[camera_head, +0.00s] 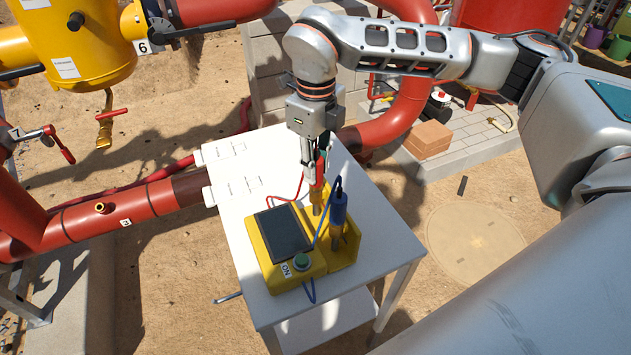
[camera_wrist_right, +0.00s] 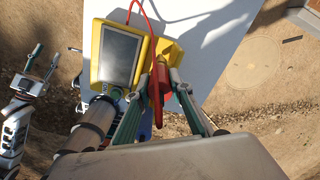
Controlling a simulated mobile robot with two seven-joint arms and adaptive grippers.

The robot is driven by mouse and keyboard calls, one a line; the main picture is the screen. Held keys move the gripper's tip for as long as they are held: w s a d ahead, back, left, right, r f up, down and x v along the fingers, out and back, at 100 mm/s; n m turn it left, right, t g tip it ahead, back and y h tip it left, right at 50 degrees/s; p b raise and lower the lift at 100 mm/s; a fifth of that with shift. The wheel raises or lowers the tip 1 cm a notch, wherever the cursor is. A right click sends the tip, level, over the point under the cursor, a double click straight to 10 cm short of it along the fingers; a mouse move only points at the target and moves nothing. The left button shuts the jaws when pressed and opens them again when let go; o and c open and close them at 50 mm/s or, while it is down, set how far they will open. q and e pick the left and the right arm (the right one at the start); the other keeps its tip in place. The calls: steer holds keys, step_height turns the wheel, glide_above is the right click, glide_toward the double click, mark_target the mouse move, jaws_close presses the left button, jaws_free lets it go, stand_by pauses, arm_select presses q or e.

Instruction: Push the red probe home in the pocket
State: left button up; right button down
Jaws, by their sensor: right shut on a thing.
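My right gripper (camera_head: 318,176) is shut on the red probe (camera_head: 320,170), pointing down over the table. The probe's lower end meets the brass pocket (camera_head: 316,198) on the yellow unit; how deep it sits is hidden. In the right wrist view the red probe (camera_wrist_right: 156,84) is between the fingertips (camera_wrist_right: 163,82), with its red cable curving up and left. A blue probe (camera_head: 338,212) stands upright beside the pocket. My left gripper (camera_wrist_right: 38,68) shows at the left of the right wrist view, its fingers apart and empty.
The yellow unit (camera_head: 265,262) has a dark screen (camera_head: 283,231) and a green button (camera_head: 302,260). It stands on a white table (camera_head: 237,185) whose far part is clear. Red pipes (camera_head: 120,208) run left of and behind the table.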

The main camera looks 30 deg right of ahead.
mark_target(316, 150)
steer(key=shift+r, duration=0.3)
steer(key=shift+r+p, duration=2.2)
steer(key=shift+r, duration=0.55)
steer(key=shift+r+p, duration=0.35)
steer(key=shift+r, duration=1)
steer(key=c, duration=2.7)
jaws_free()
steer(key=shift+c, duration=0.2)
jaws_close()
